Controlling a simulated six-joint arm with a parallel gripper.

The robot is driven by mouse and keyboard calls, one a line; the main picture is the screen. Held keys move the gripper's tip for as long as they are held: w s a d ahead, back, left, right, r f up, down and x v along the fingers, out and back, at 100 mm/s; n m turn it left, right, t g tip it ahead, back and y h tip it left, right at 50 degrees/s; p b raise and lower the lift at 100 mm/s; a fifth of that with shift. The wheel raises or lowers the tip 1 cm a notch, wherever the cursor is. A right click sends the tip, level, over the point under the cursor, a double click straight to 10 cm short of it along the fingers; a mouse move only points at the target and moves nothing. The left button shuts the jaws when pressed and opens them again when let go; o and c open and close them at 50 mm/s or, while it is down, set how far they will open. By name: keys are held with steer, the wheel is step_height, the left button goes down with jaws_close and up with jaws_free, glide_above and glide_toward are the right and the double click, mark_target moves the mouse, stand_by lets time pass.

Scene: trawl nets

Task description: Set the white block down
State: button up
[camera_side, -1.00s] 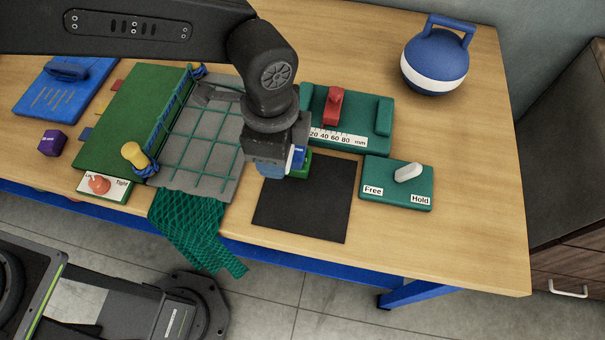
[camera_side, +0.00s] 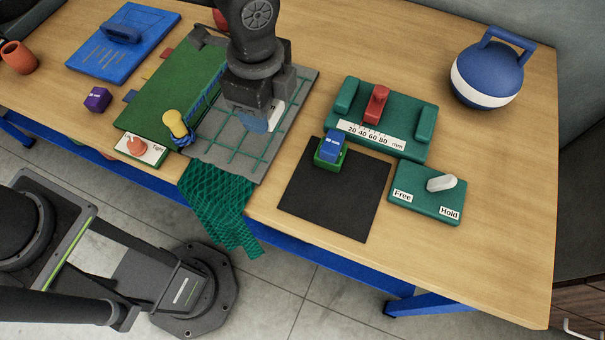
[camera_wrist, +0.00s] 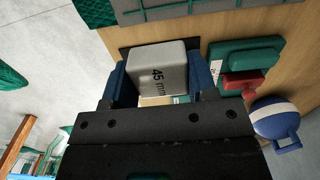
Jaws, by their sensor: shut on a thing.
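The white block (camera_wrist: 158,68), marked 45 mm, sits between the two blue fingers of my gripper (camera_wrist: 160,85) in the wrist view. My gripper is shut on it. In the side view my gripper (camera_side: 262,120) is over the grey netted panel (camera_side: 222,142), left of the black mat. There the block is mostly hidden behind the fingers, with only a pale sliver showing. I cannot tell whether it touches anything below.
A blue block (camera_side: 331,144) rests on a green block (camera_side: 328,160) on the black mat (camera_side: 350,205). Right of these stand the green gauge with red slider (camera_side: 375,105) and the Free/Hold switch box (camera_side: 425,195). A yellow knob (camera_side: 176,123) stands left. The mat's front is clear.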

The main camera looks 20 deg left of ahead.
steer(key=shift+s+a, duration=0.15)
steer(key=shift+a, duration=0.65)
steer(key=shift+s+f, duration=0.15)
steer(key=shift+s, duration=0.05)
glide_above(302, 194)
step_height(302, 194, down, 7)
steer(key=shift+r, duration=0.15)
steer(key=shift+f, duration=2)
steer(key=shift+f, duration=0.2)
steer(key=o, duration=0.9)
steer(key=shift+o, duration=0.2)
steer(key=shift+r, duration=0.1)
